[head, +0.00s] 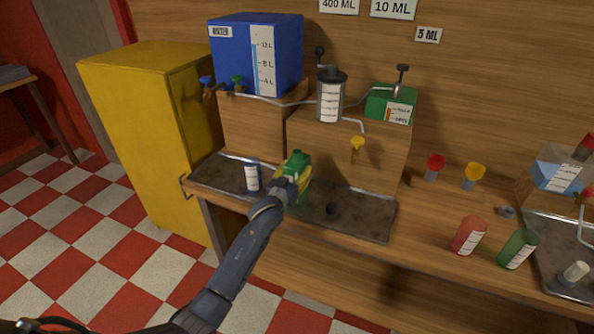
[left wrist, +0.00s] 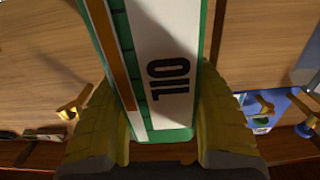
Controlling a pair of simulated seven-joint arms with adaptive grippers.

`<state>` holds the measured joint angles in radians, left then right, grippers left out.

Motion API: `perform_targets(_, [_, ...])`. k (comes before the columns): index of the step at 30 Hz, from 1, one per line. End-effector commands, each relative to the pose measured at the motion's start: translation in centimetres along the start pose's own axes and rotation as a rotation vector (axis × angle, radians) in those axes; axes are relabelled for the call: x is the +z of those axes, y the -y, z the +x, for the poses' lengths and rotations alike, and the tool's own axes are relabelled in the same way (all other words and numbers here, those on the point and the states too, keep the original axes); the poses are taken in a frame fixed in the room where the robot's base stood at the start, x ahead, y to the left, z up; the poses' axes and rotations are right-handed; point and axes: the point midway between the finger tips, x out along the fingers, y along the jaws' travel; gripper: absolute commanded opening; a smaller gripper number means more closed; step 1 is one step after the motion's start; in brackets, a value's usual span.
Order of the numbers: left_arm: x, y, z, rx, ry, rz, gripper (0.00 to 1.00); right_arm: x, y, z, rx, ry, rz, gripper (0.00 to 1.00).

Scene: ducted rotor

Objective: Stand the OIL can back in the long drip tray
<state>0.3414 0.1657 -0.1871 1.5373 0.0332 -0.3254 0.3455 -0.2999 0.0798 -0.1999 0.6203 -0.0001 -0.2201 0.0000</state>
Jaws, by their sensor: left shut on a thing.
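The OIL can (head: 299,160) is green with a white label. In the left wrist view the can (left wrist: 165,65) fills the middle, its lettering turned on its side. My left gripper (head: 292,180) is shut on it, with yellow fingers on both sides of the can. The long drip tray (head: 355,213) lies along the bench's front left, dark and stained inside. The can is over the middle of this tray and looks near upright. My right gripper is not in view.
A blue-and-white can (head: 252,177) stands in the tray left of my gripper. Wooden blocks behind carry a blue water tank (head: 257,55), a grey cylinder (head: 331,95) and a green box (head: 390,104).

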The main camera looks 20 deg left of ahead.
Motion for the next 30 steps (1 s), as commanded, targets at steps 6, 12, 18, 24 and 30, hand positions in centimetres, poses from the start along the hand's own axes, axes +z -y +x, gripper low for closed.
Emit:
perform_targets(6, [0.1,0.0,0.0,0.000,-0.004,-0.001,0.06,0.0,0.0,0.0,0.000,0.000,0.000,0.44])
perform_targets(12, [0.5,0.0,0.1,0.000,-0.004,-0.001,0.06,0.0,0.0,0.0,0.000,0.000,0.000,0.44])
perform_targets(18, [0.8,0.0,0.1,0.000,-0.004,-0.001,0.06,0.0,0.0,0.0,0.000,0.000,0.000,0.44])
perform_targets(24, [0.9,0.0,0.0,0.000,-0.003,-0.001,0.71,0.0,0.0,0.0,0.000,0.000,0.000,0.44])
perform_targets(30, [0.9,0.0,0.0,0.000,-0.001,-0.001,0.79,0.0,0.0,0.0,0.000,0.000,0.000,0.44])
